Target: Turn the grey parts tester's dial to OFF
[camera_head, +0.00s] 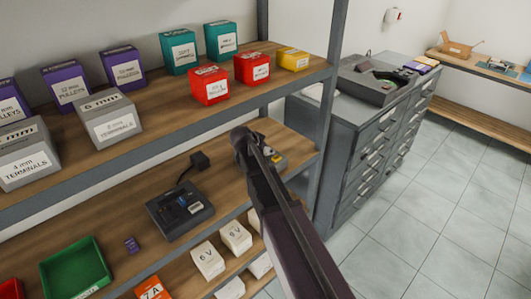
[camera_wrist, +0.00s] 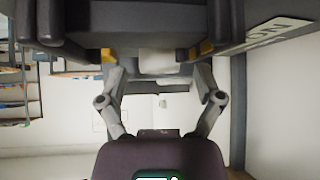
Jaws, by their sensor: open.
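A light grey device (camera_head: 277,160) with a dark part and a yellow part sits on the middle shelf at its right end. It is partly hidden behind my arm, and no dial or OFF mark on it can be made out. My gripper (camera_head: 243,138) is at the far end of my arm, over that shelf end, seen small and from behind. In the wrist view my gripper (camera_wrist: 155,70) has its two fingers spread apart with no object clearly held between them. Dark blocky shapes with yellow bits fill the top of that view; I cannot tell whether the fingers touch them.
The upper shelf board (camera_head: 160,125) carries several boxes and hangs close above. A shelf post (camera_head: 327,110) stands right of my arm. Floor (camera_head: 430,210) at right is clear.

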